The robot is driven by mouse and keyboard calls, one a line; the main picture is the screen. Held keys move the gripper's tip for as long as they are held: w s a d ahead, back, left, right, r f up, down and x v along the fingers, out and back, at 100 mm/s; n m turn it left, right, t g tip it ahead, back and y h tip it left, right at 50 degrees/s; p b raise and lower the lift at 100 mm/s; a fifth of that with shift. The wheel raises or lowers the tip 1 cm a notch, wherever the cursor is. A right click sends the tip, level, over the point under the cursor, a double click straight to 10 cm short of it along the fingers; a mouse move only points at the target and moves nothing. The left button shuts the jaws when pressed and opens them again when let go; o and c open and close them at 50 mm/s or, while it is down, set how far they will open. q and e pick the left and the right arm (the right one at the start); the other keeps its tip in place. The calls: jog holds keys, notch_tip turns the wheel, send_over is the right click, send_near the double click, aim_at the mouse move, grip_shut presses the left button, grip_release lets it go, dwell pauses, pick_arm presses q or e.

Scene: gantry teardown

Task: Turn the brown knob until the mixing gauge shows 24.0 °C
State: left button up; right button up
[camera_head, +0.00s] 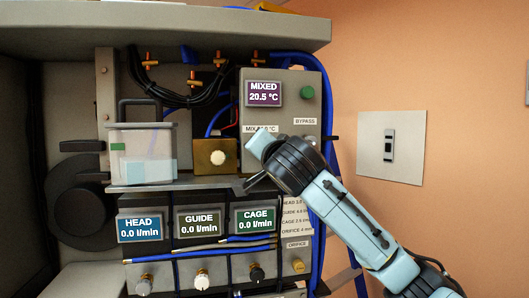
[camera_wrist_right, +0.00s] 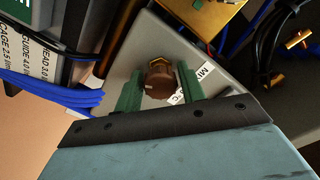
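The mixing gauge (camera_head: 264,93) on the grey mixing panel (camera_head: 285,112) reads MIXED 20.5 °C. The brown knob (camera_wrist_right: 159,80) shows in the right wrist view, sticking out of the panel, with a hexagonal brass-coloured part at its far end. My right gripper (camera_wrist_right: 160,88) has its two green fingers on either side of the knob, with narrow gaps seeming to show between fingers and knob. In the head view my right arm (camera_head: 290,163) covers the knob below the MIX label. My left gripper is not in view.
A brass block with a white knob (camera_head: 217,157) and a clear container (camera_head: 142,153) stand left of my right arm. Below are HEAD, GUIDE and CAGE displays (camera_head: 198,224), all at 0.0 l/min, with several small knobs. A green BYPASS button (camera_head: 310,94) and blue hoses (camera_head: 323,150) are close by.

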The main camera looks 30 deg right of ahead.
jog(key=c, duration=0.6)
jog(key=shift+n, duration=0.4)
jog(key=n+p, duration=0.1)
jog(key=n, duration=0.2)
jog(key=shift+a+n+p, duration=0.1)
jog(key=shift+n+p, duration=0.2)
jog(key=shift+n, duration=0.1)
jog(key=n+p, duration=0.2)
jog(key=n, duration=0.1)
jog(key=shift+n, duration=0.4)
jog(key=shift+n+p, duration=0.5)
jog(key=shift+n, duration=0.4)
jog(key=shift+f, duration=0.1)
jog(key=o, duration=1)
jog(key=shift+c, duration=0.2)
